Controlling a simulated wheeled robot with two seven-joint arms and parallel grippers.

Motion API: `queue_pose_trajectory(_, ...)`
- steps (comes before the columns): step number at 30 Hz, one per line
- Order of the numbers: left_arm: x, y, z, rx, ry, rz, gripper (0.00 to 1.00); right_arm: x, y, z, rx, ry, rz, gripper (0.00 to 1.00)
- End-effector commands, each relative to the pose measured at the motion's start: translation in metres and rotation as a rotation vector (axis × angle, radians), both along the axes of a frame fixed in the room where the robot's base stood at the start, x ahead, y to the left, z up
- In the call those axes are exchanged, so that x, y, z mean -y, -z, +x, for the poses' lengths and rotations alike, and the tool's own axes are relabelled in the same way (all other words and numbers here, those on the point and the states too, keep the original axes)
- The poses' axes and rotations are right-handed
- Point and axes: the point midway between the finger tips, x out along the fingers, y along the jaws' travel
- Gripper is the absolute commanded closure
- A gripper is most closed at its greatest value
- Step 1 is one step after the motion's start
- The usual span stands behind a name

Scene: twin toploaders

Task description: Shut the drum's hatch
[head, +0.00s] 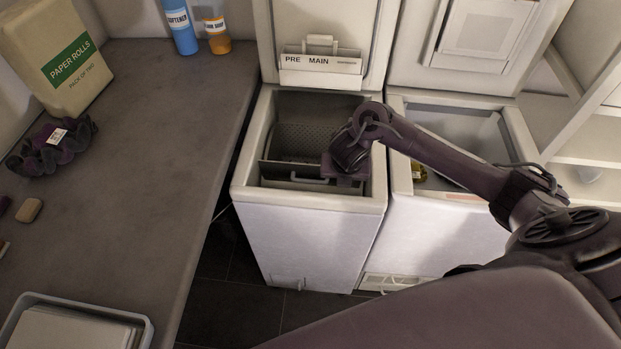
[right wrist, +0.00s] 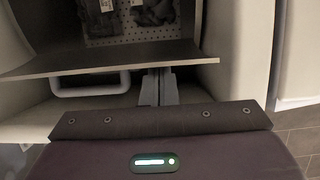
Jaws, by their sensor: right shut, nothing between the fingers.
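The drum (head: 306,136) is a perforated metal drum inside the left of two top-loading machines, whose lid stands open. The drum's hatch (head: 283,170) is a grey flap at the near side of the opening, with a pale handle (head: 310,181). In the right wrist view the hatch (right wrist: 110,59) shows as a flat panel, with its handle (right wrist: 92,84) below. The drum opening shows beyond it, so the hatch stands open. My right gripper (right wrist: 158,88) is shut and empty, its fingers at the panel's edge, right of the handle; I cannot tell whether they touch. My left gripper is out of view.
Dark cloth items (right wrist: 152,14) lie in the drum. The second machine (head: 512,130) stands open on the right, under my right forearm. A counter (head: 150,150) on the left holds paper rolls (head: 58,55), bottles (head: 181,28) and a tray (head: 145,328).

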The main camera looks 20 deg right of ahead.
Motion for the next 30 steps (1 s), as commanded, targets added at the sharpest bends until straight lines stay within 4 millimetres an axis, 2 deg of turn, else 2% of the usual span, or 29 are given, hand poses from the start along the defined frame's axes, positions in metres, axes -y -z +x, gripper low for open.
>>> queue_pose_trajectory(5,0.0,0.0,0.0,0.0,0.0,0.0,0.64,0.001,0.0,0.001,0.001,0.001,-0.001,1.0)
queue_pose_trajectory(18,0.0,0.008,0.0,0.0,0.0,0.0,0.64,0.019,-0.006,0.03,0.003,0.003,-0.001,1.0)
queue_pose_trajectory(30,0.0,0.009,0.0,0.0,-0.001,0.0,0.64,0.02,-0.007,0.032,0.002,0.002,-0.001,1.0)
